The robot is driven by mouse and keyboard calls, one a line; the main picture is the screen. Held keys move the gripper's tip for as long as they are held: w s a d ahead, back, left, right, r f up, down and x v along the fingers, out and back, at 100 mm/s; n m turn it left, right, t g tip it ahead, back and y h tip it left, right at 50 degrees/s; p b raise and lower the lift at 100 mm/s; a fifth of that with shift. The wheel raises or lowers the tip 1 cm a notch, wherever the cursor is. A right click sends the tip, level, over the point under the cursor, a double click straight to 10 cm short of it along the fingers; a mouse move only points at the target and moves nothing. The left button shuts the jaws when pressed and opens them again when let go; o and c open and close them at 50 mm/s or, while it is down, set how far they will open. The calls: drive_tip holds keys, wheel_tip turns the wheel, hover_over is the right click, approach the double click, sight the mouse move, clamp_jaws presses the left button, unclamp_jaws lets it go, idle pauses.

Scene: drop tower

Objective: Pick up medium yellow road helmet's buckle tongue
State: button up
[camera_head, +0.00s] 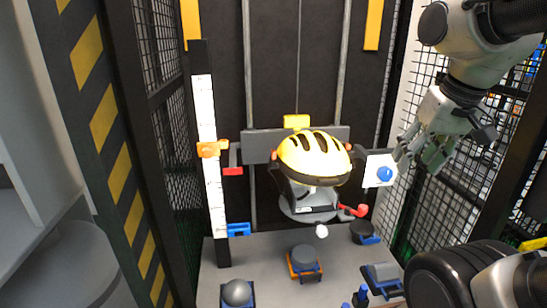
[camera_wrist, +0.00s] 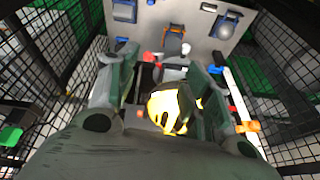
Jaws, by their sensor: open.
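A yellow road helmet (camera_head: 313,155) with dark vents and a dark lower rim sits on a grey headform (camera_head: 307,205) in the middle of the drop tower. Dark straps hang below the rim, but I cannot make out the buckle tongue for sure. My gripper (camera_head: 424,150) is up and to the right of the helmet, apart from it, open and empty. In the wrist view the helmet (camera_wrist: 165,112) shows between the spread fingers of my gripper (camera_wrist: 163,85), beyond them.
A white panel with a blue button (camera_head: 384,174) stands right of the helmet. A red-handled part (camera_head: 352,210) juts beside the headform. A white ruler (camera_head: 210,160) with an orange slider stands at the left. Several anvils, one round (camera_head: 304,258), are on the grey base. Mesh walls flank the tower.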

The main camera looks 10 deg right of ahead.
drive_tip(key=w+a+r+m+g+y, duration=0.1)
drive_tip(key=w+a+r+m, duration=0.15)
drive_tip(key=w, duration=0.35)
drive_tip(key=w+a+r+m+g+y, duration=0.1)
drive_tip(key=w+a+m, duration=0.3)
drive_tip(key=w, duration=0.3)
drive_tip(key=m+g+y, duration=0.2)
drive_tip(key=m+g, duration=0.1)
drive_tip(key=m, duration=0.7)
approach(273, 150)
drive_tip(key=shift+f, duration=0.55)
drive_tip(key=x, duration=0.7)
drive_tip(key=shift+s+a+f, duration=0.2)
drive_tip(key=shift+a+f, duration=0.05)
drive_tip(key=shift+f, duration=0.05)
drive_tip(key=c, duration=0.8)
